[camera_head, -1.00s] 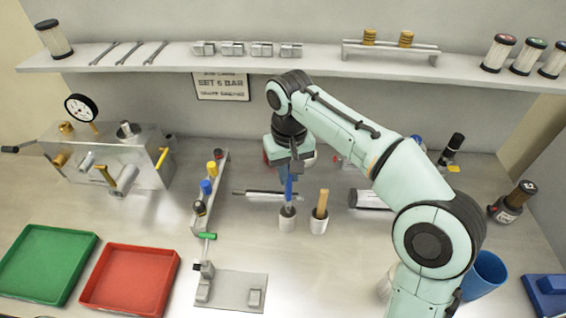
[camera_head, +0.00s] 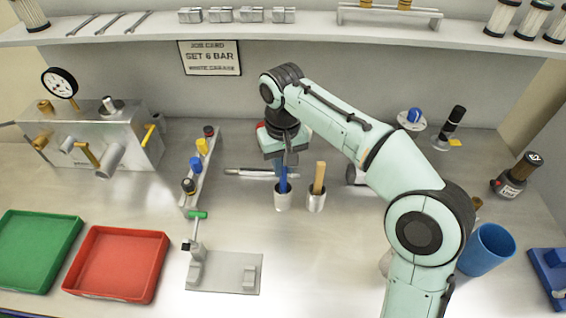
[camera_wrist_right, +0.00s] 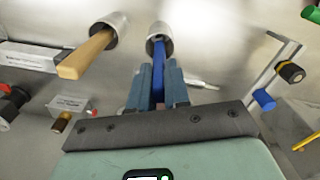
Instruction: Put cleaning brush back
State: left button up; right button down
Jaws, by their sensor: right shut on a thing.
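The blue-handled brush (camera_head: 282,179) stands with its lower end in the left of two small metal cups (camera_head: 283,201). Its bristles are not visible. My right gripper (camera_head: 289,160) is above that cup, pointing down, and is shut on the blue handle. In the right wrist view the two fingers (camera_wrist_right: 157,88) flank the blue handle (camera_wrist_right: 158,58), which runs into the cup (camera_wrist_right: 159,36). A wooden-handled tool (camera_head: 319,177) stands in the neighbouring cup (camera_head: 316,203), close on the right. My left gripper is not in view.
A slanted rack with coloured caps (camera_head: 201,168) stands left of the cups. A silver pen-like tool (camera_head: 243,172) lies behind. A grey fixture plate (camera_head: 226,273), red tray (camera_head: 118,265) and green tray (camera_head: 38,250) are nearer. A blue cup (camera_head: 487,249) stands right. A shelf (camera_head: 150,32) runs overhead.

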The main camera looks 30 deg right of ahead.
pick_arm(q)
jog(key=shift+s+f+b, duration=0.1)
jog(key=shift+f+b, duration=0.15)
jog(key=shift+b, duration=0.05)
pick_arm(e)
jog(key=shift+f, duration=0.45)
jog(key=c, duration=1)
grip_release()
pick_arm(q)
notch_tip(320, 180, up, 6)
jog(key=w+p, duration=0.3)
jog(key=p, duration=0.2)
pick_arm(e)
notch_tip(320, 180, up, 13)
jog(key=shift+a+r, duration=0.1)
jog(key=shift+r, duration=0.1)
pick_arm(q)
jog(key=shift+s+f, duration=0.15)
